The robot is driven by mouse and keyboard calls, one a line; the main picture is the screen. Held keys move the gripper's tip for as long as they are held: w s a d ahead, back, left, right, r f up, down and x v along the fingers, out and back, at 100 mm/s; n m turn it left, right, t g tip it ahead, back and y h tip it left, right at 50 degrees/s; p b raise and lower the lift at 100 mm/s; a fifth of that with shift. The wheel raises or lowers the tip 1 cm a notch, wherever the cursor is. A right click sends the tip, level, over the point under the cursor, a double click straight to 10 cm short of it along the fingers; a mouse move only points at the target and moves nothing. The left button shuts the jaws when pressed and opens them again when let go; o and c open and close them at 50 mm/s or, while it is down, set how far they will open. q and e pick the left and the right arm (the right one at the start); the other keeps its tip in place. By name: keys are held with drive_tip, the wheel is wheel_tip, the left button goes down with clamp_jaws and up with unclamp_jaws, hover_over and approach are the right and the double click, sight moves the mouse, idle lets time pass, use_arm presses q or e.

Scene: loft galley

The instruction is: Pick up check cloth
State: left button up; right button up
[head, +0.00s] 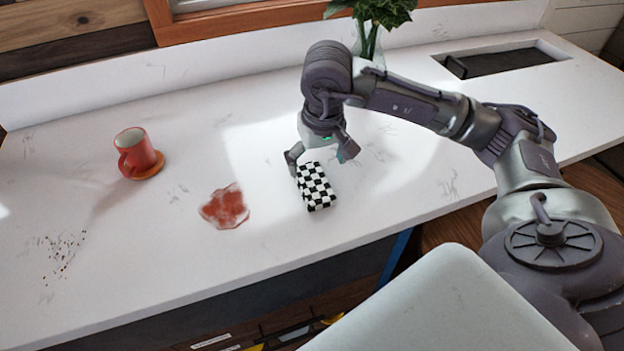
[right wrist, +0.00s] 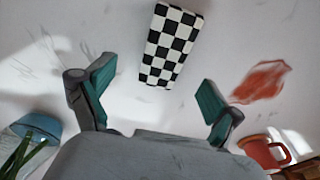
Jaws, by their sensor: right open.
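The check cloth (head: 316,188) is a small folded black-and-white checkered pad lying on the white counter (head: 110,270). My right gripper (head: 321,156) is open and empty, just behind and above the cloth in the head view. In the right wrist view the cloth (right wrist: 170,45) lies beyond the two spread fingers, and its near end is roughly between them, with no visible contact. My left gripper is not in view.
A red spill (head: 226,206) lies left of the cloth. Dark crumbs (head: 62,250) are scattered at the left. A plant in a vase (head: 370,40) and a sink (head: 500,60) are at the back.

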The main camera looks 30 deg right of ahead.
sight(313, 180)
drive_tip(key=shift+a+f+p, duration=0.1)
drive_tip(key=shift+f+p, duration=0.15)
drive_tip(key=shift+p, duration=0.05)
drive_tip(key=f, duration=0.1)
drive_tip(key=f+p, duration=0.1)
drive_tip(key=f, duration=0.1)
drive_tip(key=f+p, duration=0.1)
drive_tip(key=shift+w+a+f, duration=0.15)
drive_tip(key=shift+w+a, duration=0.05)
drive_tip(key=shift+w, duration=0.05)
drive_tip(key=shift+w+f, duration=0.1)
drive_tip(key=shift+f, duration=0.1)
drive_tip(key=c, duration=1.2)
drive_tip(key=shift+c, duration=0.2)
drive_tip(key=shift+r, duration=0.1)
